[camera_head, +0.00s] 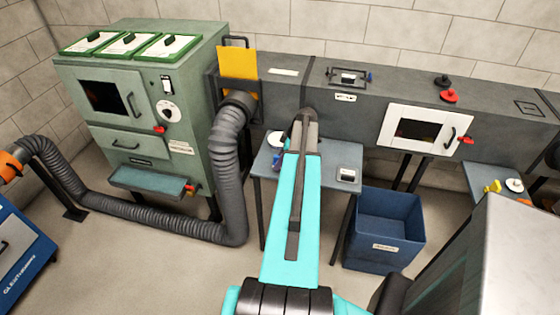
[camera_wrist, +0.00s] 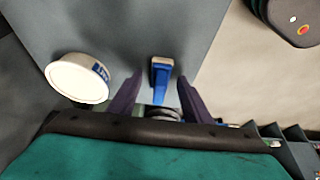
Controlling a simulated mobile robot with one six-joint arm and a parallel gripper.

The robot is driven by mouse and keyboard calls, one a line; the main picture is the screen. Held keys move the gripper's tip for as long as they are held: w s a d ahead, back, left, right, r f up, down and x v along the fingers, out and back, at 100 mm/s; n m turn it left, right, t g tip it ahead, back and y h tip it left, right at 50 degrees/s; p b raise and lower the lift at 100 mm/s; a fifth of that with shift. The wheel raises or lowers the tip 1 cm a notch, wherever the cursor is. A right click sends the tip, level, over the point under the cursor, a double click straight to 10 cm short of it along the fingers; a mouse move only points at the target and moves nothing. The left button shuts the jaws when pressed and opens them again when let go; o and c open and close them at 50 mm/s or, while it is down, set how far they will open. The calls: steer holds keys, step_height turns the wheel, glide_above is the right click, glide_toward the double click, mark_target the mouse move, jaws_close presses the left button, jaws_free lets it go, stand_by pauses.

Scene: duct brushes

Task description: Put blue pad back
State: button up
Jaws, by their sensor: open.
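In the wrist view a small blue block-like piece with a pale tan edge, which looks like the blue pad (camera_wrist: 160,76), is on the grey surface. My gripper (camera_wrist: 159,84) is open, with one dark finger on each side of it. I see gaps between the fingers and the blue piece; its lower end meets dark parts of my gripper in the picture.
A white round tub (camera_wrist: 80,78) stands left of my fingers. A white-topped block (camera_head: 347,174) sits on the table's right side. A blue bin (camera_head: 385,240) stands on the floor to the right. A grey duct (camera_head: 345,100) runs behind; a ribbed hose (camera_head: 225,165) passes left.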

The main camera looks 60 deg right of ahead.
steer(key=shift+r, duration=0.15)
steer(key=b+v, duration=0.3)
steer(key=v, duration=0.9)
steer(key=shift+w, duration=0.1)
stand_by(0.9)
